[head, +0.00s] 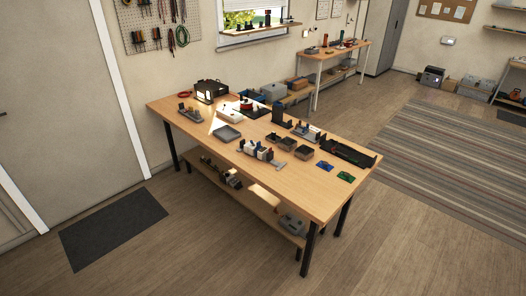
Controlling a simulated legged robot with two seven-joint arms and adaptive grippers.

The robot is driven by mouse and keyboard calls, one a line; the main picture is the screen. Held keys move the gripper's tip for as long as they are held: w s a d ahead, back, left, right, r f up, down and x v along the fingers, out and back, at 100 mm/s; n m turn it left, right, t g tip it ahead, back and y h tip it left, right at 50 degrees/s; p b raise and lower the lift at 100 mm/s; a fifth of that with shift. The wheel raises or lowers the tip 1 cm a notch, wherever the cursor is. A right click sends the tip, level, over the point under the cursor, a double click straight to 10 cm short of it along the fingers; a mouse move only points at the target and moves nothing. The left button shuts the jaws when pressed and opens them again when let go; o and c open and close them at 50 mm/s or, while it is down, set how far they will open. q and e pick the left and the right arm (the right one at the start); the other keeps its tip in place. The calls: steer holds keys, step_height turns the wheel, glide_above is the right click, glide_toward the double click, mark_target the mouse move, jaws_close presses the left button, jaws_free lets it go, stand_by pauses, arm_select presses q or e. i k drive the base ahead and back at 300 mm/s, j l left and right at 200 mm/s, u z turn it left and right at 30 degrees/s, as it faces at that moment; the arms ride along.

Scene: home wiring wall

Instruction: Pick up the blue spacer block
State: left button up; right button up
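The wooden workbench (190,143) stands in the middle of the head view, some distance from me. A small flat blue piece (325,165) lies near its right end. It is too small to tell whether it is the blue spacer block. A green piece (346,177) lies to its right, apart from it. Neither of my grippers shows in the head view.
Dark open boxes (304,151), a long black tray (348,152) and a grey tray (227,133) are on the bench. A lower shelf (262,212) holds more items. Bare floor (190,260) lies in front; a dark mat (112,228) is at left.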

mark_target(259, 146)
steer(key=i+j+z, duration=0.1)
steer(key=z, duration=0.7)
steer(key=i+j+z, duration=0.2)
steer(key=j, duration=0.15)
steer(key=i+j+z, duration=0.45)
steer(key=j, duration=0.3)
steer(key=j+z, duration=0.45)
steer(key=j, duration=0.35)
steer(key=i, duration=0.05)
